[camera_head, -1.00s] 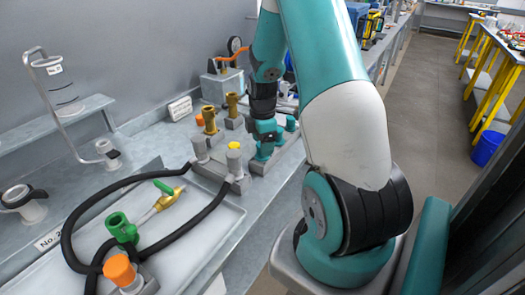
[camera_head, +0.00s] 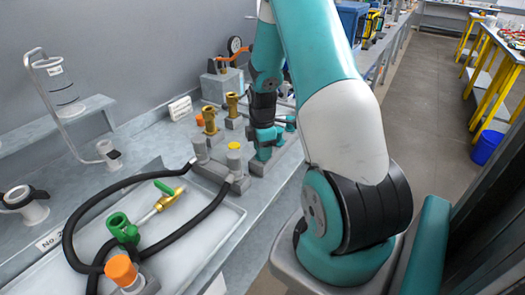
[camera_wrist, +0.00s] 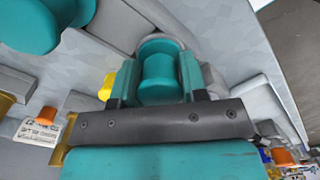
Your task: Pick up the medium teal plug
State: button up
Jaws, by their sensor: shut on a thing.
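In the wrist view, the medium teal plug (camera_wrist: 158,72) is a short teal cylinder standing between the two teal fingers of my gripper (camera_wrist: 157,85). The fingers touch it on both sides, so my gripper is shut on it. A grey round part shows around its far side; I cannot tell whether the plug is seated or lifted. A larger teal cylinder (camera_wrist: 38,22) is at the upper left.
Left of the gripper stand a yellow-topped grey post (camera_head: 234,158) and brass fittings (camera_head: 210,120).

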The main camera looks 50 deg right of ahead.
notch_tip(320, 180, up, 20)
jog(key=b, duration=0.1)
dwell(0.5)
